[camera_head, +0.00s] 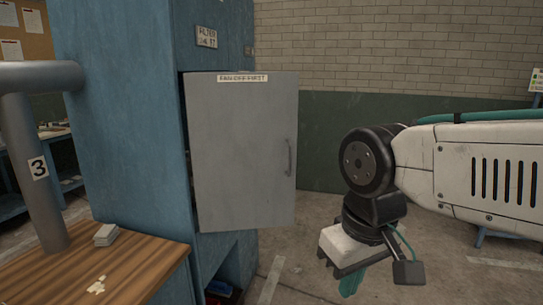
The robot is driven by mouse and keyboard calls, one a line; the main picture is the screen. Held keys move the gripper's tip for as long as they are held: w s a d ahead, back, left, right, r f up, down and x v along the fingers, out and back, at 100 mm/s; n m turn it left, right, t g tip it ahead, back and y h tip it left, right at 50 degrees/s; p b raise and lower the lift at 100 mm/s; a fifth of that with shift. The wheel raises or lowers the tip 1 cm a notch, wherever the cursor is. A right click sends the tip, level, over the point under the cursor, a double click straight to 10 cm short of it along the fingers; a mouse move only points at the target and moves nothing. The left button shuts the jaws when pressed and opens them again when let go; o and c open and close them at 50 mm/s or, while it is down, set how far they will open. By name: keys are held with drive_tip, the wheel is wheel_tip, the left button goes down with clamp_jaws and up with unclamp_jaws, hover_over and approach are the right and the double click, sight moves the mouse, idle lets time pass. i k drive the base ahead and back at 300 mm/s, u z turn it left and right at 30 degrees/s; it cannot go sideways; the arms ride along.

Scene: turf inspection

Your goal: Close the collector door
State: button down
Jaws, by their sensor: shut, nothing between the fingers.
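The collector door (238,160) is a flat grey panel with a "FAN OFF FIRST" label along its top and a handle (289,157) near its right edge. It stands open from the blue collector cabinet (120,130). Its right edge reaches past the cabinet's right side, and a dark gap shows along its left edge. The door hides most of the opening behind it. My gripper (351,284) is to the right of the door and lower than its handle, pointing down. It is shut and empty, apart from the door.
A wooden bench top (120,270) with a grey block (106,235) is at the lower left, beside a grey pipe (40,170) marked 3. A low compartment (220,285) under the door holds items. Open floor (310,270) lies between cabinet and gripper.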

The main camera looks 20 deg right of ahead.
sight(242, 127)
drive_tip(key=u, duration=0.3)
drive_tip(key=i, duration=0.85)
drive_tip(key=z, duration=0.55)
